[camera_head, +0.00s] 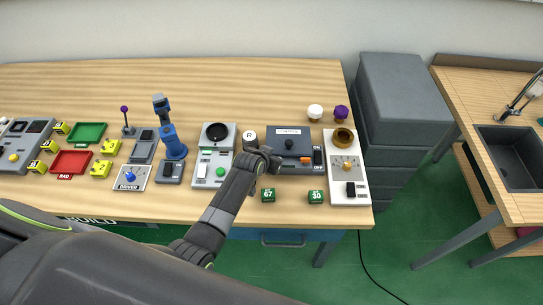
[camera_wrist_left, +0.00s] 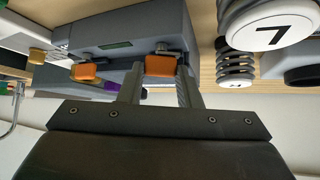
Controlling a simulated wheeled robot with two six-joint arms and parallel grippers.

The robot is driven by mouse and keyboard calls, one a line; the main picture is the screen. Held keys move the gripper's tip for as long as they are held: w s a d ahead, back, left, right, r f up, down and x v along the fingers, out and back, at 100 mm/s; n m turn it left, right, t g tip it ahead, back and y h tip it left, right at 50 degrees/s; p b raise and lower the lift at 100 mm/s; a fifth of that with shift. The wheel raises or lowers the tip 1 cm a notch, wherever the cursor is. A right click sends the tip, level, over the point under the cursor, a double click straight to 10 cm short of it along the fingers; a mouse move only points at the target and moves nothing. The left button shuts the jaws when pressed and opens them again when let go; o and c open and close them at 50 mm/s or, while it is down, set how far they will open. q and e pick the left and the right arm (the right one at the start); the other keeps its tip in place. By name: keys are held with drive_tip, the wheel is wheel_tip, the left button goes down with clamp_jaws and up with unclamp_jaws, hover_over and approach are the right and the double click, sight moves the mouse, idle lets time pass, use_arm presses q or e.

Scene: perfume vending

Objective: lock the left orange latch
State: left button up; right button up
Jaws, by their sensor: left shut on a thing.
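My left gripper (camera_head: 266,160) is at the left end of the case's front edge. In the wrist view its two fingers (camera_wrist_left: 162,88) are around the left orange latch (camera_wrist_left: 160,65), shut on it. The other orange latch (camera_wrist_left: 83,72) is free beside it and also shows in the head view (camera_head: 305,160). My gripper hides the left latch in the head view. My right gripper is not in view.
A white panel with a brass ring (camera_head: 348,185) is close right.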

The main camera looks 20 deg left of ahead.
use_arm(q)
drive_tip(key=shift+m+h, duration=0.5)
drive_tip(key=shift+m, duration=0.1)
drive_tip(key=o, duration=1)
drive_tip(key=b+v, duration=0.2)
drive_tip(key=v, duration=1.5)
drive_tip(key=shift+a+r, duration=0.1)
drive_tip(key=shift+r, duration=0.2)
drive_tip(key=shift+c, duration=0.4)
